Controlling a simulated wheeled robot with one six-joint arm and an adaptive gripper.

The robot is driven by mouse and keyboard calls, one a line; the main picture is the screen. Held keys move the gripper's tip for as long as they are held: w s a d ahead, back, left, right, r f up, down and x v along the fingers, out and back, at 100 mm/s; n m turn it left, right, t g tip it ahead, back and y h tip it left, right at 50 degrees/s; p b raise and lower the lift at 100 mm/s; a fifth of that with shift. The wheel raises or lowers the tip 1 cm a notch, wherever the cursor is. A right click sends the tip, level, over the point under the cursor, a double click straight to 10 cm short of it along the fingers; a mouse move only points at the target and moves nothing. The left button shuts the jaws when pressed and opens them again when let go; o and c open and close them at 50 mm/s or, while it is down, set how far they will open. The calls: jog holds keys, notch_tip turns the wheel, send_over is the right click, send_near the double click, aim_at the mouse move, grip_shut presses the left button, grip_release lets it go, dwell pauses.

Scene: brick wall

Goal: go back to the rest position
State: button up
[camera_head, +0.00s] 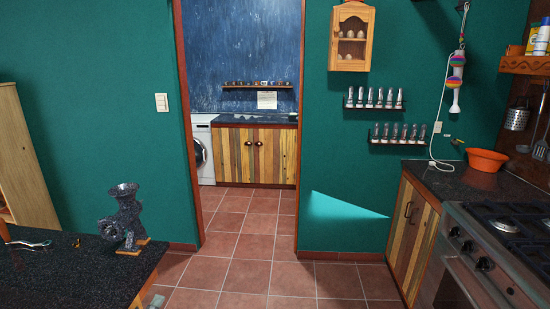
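My gripper and arm do not show in the head view. No object of the task shows apart from the room itself. A kitchen with green walls lies in front of me, with an open doorway (243,215) in the middle.
A dark counter (65,285) at the lower left bears a speckled grinder-like object (127,220) and a small tool (28,243). A stove (495,240) and a counter with an orange bowl (486,160) stand at the right. The tiled floor (280,278) between is clear.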

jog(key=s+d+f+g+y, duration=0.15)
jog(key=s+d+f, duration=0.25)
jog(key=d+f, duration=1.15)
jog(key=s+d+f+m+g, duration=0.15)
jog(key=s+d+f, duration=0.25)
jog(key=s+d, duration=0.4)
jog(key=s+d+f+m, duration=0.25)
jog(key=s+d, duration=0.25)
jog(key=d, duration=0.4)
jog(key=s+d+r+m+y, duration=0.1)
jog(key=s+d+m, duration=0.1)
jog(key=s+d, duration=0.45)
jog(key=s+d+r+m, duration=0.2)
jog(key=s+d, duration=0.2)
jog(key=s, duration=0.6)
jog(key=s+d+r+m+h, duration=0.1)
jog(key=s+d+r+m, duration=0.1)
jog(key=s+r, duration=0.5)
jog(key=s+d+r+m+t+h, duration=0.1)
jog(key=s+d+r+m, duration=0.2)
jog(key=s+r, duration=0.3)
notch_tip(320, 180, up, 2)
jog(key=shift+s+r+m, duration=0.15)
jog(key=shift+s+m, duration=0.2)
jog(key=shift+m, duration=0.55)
